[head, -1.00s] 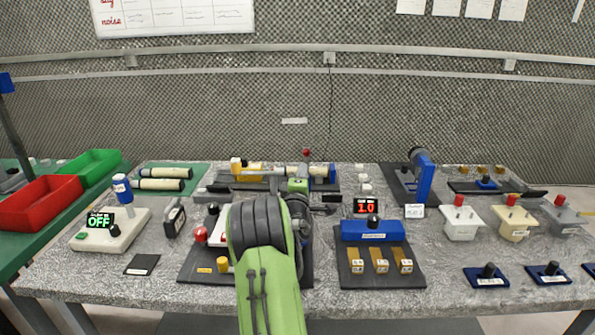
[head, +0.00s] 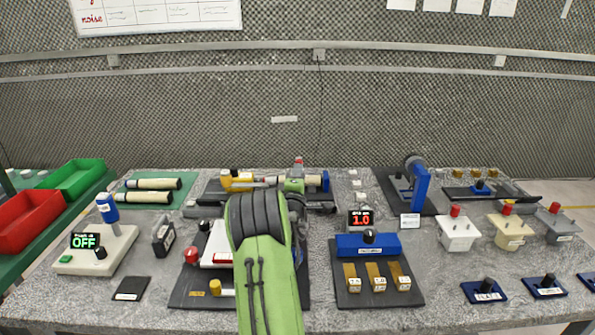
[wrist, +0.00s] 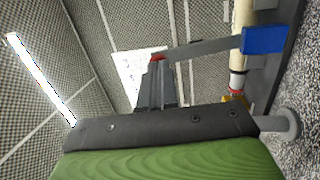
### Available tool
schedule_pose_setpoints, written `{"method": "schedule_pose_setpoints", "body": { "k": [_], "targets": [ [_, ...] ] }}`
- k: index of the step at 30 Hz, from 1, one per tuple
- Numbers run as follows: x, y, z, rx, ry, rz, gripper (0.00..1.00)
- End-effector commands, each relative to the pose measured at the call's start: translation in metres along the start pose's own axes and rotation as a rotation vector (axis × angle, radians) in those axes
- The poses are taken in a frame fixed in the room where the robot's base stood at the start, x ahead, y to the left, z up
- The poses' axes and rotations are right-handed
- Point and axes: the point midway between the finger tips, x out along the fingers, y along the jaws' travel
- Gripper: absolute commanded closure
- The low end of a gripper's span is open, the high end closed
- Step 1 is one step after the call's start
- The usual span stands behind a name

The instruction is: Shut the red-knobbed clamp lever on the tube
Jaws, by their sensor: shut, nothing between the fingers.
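The red knob (head: 298,162) of the clamp lever shows at the back centre, just above my gripper (head: 294,185), whose fingers are mostly hidden. In the wrist view the grey lever (wrist: 205,48) stands out from a blue block (wrist: 263,40), raised away from the cream tube (wrist: 242,18). The red knob (wrist: 158,58) lies at the tips of my gripper (wrist: 157,75), partly covered by them. The fingers are shut with nothing between them. I cannot tell whether they touch the knob. In the head view the tube's fixture has a yellow block (head: 228,180) at its left.
In front stand a blue-topped unit (head: 368,245) with a red display and a dark board (head: 190,290) with a red knob. A blue upright device (head: 420,187) stands to the right of the fixture. Red and green bins (head: 75,178) are at far left.

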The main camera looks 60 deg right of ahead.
Motion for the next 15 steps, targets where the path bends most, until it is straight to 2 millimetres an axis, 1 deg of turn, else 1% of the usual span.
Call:
{"method": "schedule_pose_setpoints", "body": {
  "k": [1,9,15],
  "targets": [
    [0.003,0.008,-0.001,-0.002,0.001,-0.012,1.0],
    [0.018,0.023,-0.003,-0.016,0.002,-0.13,1.0],
    [0.032,0.03,-0.004,-0.029,0.002,-0.245,1.0]
  ]
}}
